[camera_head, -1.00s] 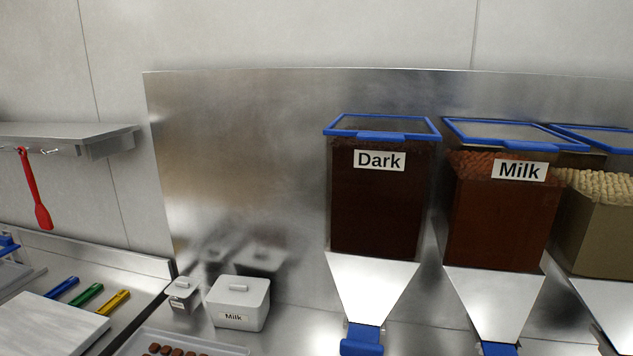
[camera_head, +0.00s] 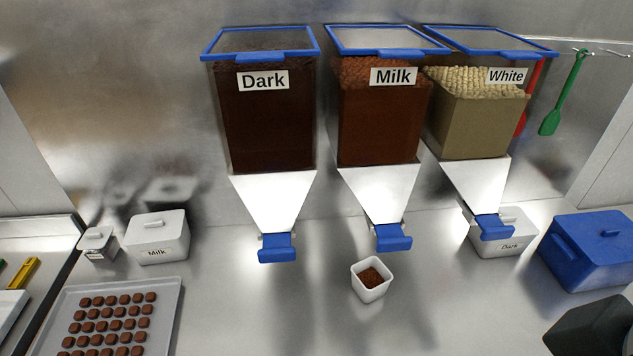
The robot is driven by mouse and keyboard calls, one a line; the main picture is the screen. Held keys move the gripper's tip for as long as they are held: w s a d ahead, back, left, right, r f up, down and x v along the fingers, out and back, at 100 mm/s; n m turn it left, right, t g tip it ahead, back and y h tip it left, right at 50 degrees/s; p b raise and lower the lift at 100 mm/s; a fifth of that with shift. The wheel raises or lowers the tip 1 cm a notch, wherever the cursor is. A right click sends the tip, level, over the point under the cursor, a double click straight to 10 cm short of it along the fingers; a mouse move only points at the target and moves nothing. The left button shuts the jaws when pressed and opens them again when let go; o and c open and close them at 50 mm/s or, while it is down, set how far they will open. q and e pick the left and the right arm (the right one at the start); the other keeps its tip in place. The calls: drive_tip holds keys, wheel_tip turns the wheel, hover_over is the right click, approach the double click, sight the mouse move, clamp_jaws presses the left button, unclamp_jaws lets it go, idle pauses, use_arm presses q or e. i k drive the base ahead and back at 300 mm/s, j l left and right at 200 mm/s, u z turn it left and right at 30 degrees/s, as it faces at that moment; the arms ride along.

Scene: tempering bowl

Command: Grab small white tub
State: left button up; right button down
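A small white open tub (camera_head: 371,292) stands upright on the metal counter, below and slightly in front of the Milk dispenser's blue outlet. It holds some brown chocolate pieces. Nothing touches it. Neither of my grippers can be made out in the head view.
Dark (camera_head: 266,120), Milk (camera_head: 380,125) and White (camera_head: 474,128) dispensers stand behind the tub. Lidded white boxes (camera_head: 157,239) and a chocolate tray (camera_head: 177,318) are left. A blue box (camera_head: 590,250) and an unclear dark block (camera_head: 592,330) are right. Counter around the tub is clear.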

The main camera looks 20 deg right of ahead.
sight(371, 278)
drive_tip(key=z, duration=1)
